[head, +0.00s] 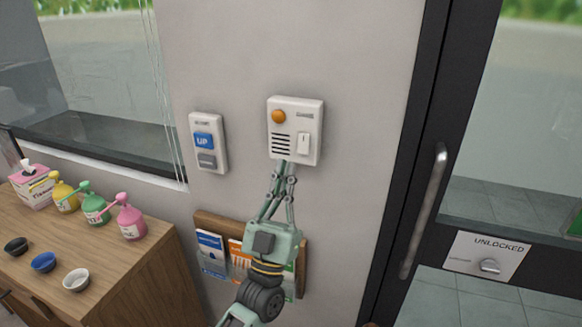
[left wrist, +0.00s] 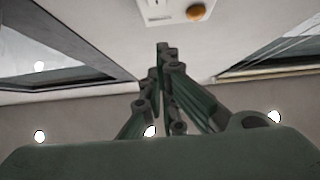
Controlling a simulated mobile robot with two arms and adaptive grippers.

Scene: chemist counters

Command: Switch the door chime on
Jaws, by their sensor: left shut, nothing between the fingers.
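The door chime (head: 296,130) is a white box on the grey wall, with an orange round lamp or button (head: 278,116), dark slots at lower left and a white rocker switch (head: 303,143) on its right half. My left gripper (head: 284,164) is shut and empty, its fingertips at the chime's lower edge, below and left of the switch. Whether they touch the box cannot be told. In the left wrist view the chime (left wrist: 165,8) shows beyond the closed fingertips (left wrist: 163,46), partly cut off by the top edge. My right gripper is not in view.
A white panel with a blue UP button (head: 203,141) is on the wall to the left. A leaflet rack (head: 201,222) hangs below, behind my left gripper. Pump bottles and small bowls stand on a wooden counter (head: 135,262). A dark-framed door with a metal handle (head: 424,210) is at right.

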